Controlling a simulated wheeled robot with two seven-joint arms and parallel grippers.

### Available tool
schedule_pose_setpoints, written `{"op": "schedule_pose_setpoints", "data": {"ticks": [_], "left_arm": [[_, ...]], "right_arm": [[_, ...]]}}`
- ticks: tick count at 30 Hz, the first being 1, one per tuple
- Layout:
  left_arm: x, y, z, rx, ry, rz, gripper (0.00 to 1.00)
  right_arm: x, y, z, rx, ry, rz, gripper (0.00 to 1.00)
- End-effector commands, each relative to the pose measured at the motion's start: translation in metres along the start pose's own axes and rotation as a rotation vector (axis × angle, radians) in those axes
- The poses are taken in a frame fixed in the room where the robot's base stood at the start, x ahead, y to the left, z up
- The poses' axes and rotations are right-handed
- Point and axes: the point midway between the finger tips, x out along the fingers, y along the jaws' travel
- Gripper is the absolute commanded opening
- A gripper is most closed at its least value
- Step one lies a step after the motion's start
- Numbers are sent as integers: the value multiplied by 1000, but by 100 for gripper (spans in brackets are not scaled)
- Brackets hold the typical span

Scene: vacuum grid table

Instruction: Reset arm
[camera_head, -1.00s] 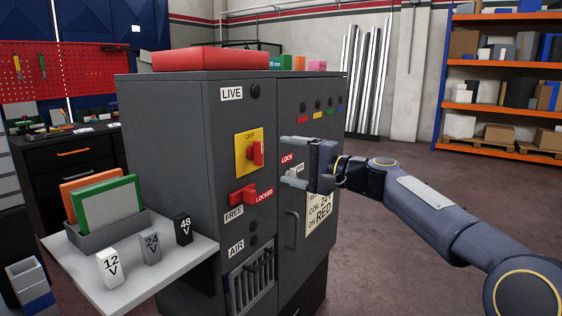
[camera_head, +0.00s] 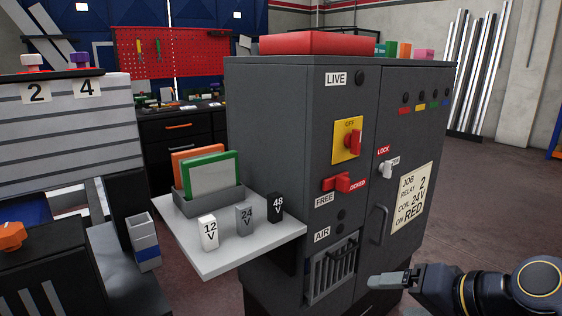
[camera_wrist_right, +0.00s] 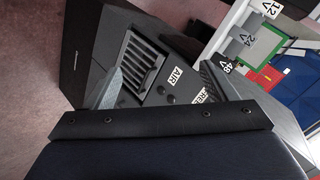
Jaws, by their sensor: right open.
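My right gripper (camera_head: 392,283) is at the lower right of the head view, in front of the lower part of the grey cabinet (camera_head: 285,110). In the right wrist view my right gripper (camera_wrist_right: 166,78) has its two fingers spread apart, with nothing between them but the cabinet front with its vent grille (camera_wrist_right: 143,60) and AIR label beyond. The cabinet carries a yellow switch plate with a red OFF handle (camera_head: 354,143), a red lever (camera_head: 340,182) at LOCKED, and a door with a pale knob (camera_head: 387,169) below the LOCK label. My left gripper is in neither view.
A grey shelf (camera_head: 225,259) juts out left of the cabinet, bearing 12V, 24V and 48V blocks (camera_head: 208,232) and a holder with orange and green panels (camera_head: 212,175). A grey slatted unit marked 2 and 4 (camera_head: 65,130) stands at left. Open floor lies right of the cabinet.

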Motion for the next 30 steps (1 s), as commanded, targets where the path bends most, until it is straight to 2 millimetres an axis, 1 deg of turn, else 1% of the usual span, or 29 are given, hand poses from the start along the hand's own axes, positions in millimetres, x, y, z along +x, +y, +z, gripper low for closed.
{"op": "schedule_pose_setpoints", "data": {"ticks": [1,3,6,9,12,14,15,20,25,29,30], "left_arm": [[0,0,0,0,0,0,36],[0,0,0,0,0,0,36],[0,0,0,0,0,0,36],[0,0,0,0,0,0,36],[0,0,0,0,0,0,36],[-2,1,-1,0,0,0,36],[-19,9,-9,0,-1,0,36],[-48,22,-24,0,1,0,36],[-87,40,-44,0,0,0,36],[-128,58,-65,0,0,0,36],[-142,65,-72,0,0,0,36]], "right_arm": [[-4,15,26,-37,-17,43,79],[-7,36,56,-82,-42,99,79],[-9,62,92,-136,-73,163,79],[-10,85,124,-184,-104,216,79],[-10,107,154,-231,-133,261,79],[-10,118,170,-258,-149,286,79],[-23,101,156,-253,-145,283,79],[-45,76,142,-250,-146,282,79],[-74,44,123,-249,-146,282,79],[-104,9,104,-249,-146,281,79],[-115,-2,97,-249,-146,281,79]]}}
